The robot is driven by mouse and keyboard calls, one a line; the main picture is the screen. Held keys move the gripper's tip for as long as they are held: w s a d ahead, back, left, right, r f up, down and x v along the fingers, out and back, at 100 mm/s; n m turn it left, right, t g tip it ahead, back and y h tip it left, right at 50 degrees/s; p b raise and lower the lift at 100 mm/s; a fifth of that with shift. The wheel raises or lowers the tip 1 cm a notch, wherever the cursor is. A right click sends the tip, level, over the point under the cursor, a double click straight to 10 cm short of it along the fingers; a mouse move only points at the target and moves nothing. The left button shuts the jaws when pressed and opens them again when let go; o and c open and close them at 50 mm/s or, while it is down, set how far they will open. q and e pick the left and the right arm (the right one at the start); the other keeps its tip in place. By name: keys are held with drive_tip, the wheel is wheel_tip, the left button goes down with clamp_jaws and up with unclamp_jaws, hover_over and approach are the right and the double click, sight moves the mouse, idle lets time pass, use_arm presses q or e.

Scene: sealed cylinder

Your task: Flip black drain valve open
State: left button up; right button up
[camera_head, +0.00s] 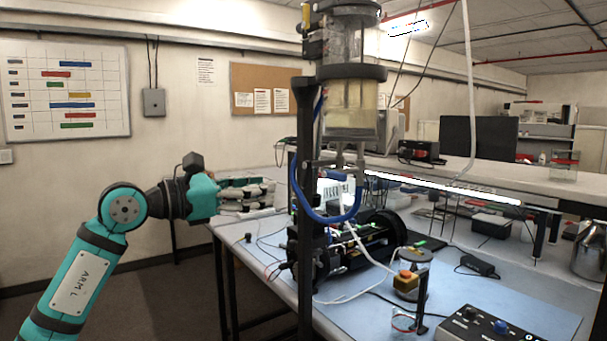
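A clear cylinder (350,105) with pale yellowish liquid is held upright on a black post (305,200). Below it are small fittings (340,160), with a blue hose (329,218) looping down beneath them. The black drain valve cannot be told apart for certain among these small dark parts. My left gripper (262,193) points right, to the left of the post and below the cylinder's level. Its grey fingers look empty, but their gap is unclear. It appears apart from the fittings, though depth is hard to judge. My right gripper is out of view.
A shelf with a bright light strip (450,188) runs behind. Floor space is clear at left.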

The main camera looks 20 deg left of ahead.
sight(302, 182)
use_arm(q)
drive_tip(key=p+x, duration=0.3)
drive_tip(key=x, duration=0.6)
drive_tip(key=shift+w+d+r, duration=0.1)
drive_tip(key=shift+w+d, duration=0.15)
drive_tip(key=shift+w, duration=0.1)
drive_tip(key=shift+w+d, duration=0.3)
drive_tip(key=shift+w, duration=0.1)
clamp_jaws()
